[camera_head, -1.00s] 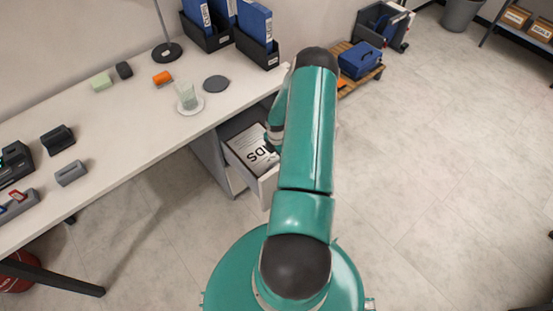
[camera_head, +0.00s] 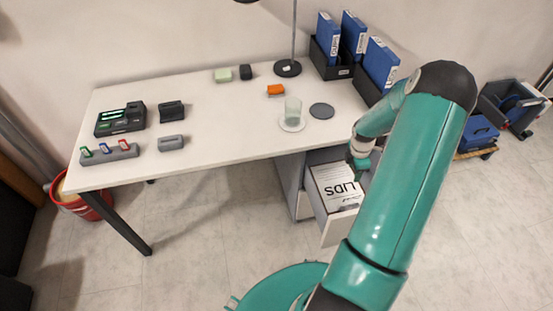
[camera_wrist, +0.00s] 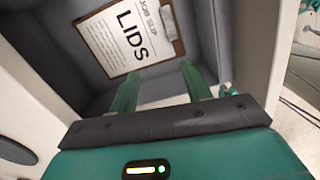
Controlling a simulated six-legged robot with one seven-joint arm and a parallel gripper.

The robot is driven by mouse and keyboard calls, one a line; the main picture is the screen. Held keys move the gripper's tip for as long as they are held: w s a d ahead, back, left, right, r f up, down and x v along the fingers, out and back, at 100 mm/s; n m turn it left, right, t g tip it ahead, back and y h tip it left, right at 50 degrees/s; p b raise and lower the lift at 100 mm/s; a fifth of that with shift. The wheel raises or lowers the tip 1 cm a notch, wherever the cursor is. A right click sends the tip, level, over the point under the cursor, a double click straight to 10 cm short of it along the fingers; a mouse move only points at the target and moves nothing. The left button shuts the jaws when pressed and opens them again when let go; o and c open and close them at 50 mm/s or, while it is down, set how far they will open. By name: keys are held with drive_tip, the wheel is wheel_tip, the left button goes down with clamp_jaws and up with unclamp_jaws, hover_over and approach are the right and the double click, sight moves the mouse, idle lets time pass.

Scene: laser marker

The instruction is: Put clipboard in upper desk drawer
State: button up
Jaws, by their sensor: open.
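The clipboard (camera_head: 338,186) lies inside the open upper desk drawer (camera_head: 338,229), its printed white sheet reading "LIDS" face up. In the wrist view the clipboard (camera_wrist: 130,38) shows a brown board edge and a metal clip, resting in the grey drawer (camera_wrist: 60,55). My gripper (camera_wrist: 158,82) is open, its two green fingers apart and empty, pointing into the drawer near the clipboard. In the head view my gripper (camera_head: 358,163) is at the drawer's right side, partly hidden by my arm. The fingers appear apart from the clipboard.
The white desk (camera_head: 220,135) stands above the drawer. Blue binders (camera_head: 381,62) stand behind. The floor in front is clear.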

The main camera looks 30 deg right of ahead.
drive_tip(key=w+a+r+m+t+h, duration=0.1)
drive_tip(key=a+r+m, duration=0.1)
drive_tip(key=a+r, duration=0.55)
drive_tip(key=w+a+r+m, duration=0.15)
drive_tip(key=a+r, duration=0.25)
drive_tip(key=r, duration=0.6)
drive_tip(key=w+a+r+m+t+h, duration=0.1)
drive_tip(key=a+r+m, duration=0.2)
drive_tip(key=a+r, duration=0.45)
drive_tip(key=s+a+r+m+t+y, duration=0.1)
drive_tip(key=s+a+r+m, duration=0.2)
drive_tip(key=s+a+r, duration=0.4)
drive_tip(key=s+a+r+m+t+y, duration=0.1)
drive_tip(key=s+a+r+m+t, duration=0.1)
drive_tip(key=s+a+r+m, duration=0.2)
drive_tip(key=s+a+r, duration=0.3)
drive_tip(key=s+a, duration=0.1)
drive_tip(key=a, duration=0.4)
drive_tip(key=shift+a+r+t+y, duration=0.2)
drive_tip(key=shift+a+t+y, duration=0.1)
drive_tip(key=shift+y, duration=0.1)
drive_tip(key=shift+d+m, duration=0.15)
drive_tip(key=shift+m, duration=0.1)
